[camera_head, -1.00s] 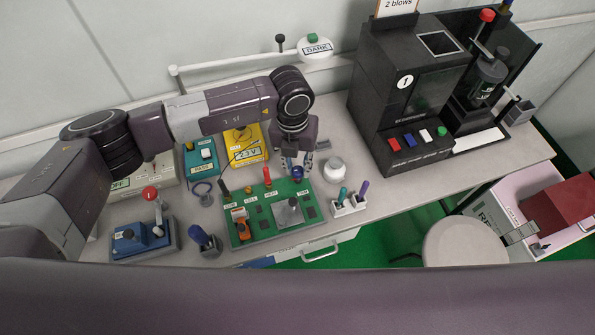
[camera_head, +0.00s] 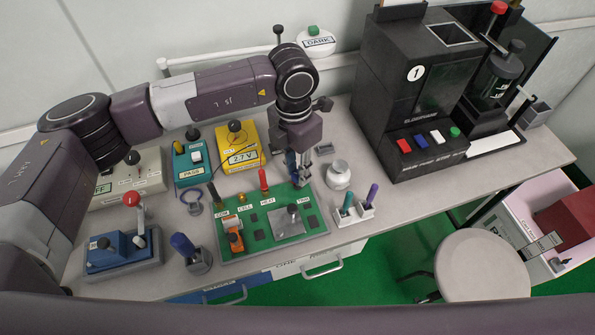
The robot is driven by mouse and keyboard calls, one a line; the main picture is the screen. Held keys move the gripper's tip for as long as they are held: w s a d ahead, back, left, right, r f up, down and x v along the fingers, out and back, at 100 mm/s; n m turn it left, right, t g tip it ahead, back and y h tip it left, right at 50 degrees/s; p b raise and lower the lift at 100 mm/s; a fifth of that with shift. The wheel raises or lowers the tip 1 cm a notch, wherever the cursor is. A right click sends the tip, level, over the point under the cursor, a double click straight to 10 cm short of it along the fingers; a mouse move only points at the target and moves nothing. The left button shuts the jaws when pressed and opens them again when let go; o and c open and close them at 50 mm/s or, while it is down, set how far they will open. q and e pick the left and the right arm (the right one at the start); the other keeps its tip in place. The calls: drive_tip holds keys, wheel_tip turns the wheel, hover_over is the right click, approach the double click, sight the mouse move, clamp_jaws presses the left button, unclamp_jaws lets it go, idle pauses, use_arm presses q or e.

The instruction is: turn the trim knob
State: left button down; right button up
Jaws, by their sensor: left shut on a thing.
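The green circuit board (camera_head: 262,238) lies on the bench, with labels along its upper part, one of them reading TRIM near its upper right. My left gripper (camera_head: 298,181) points down at the board's upper right corner, just behind the TRIM label. It is shut on the trim knob, which its fingers mostly hide. I cannot tell the knob's angle. My right gripper is not in view.
A red-tipped probe (camera_head: 263,180) stands close left of my gripper. A white jar (camera_head: 338,175) and a holder with two pens (camera_head: 353,214) are to the right. A yellow meter (camera_head: 238,148) reading about 2.7 V stands behind. A black machine (camera_head: 397,110) fills the back right.

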sight(295, 172)
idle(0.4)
use_arm(q)
drive_tip(key=c, duration=1.7)
unclamp_jaws()
drive_tip(key=shift+o, duration=0.2)
wheel_tip(295, 172, up, 12)
drive_tip(key=shift+w+a, duration=0.25)
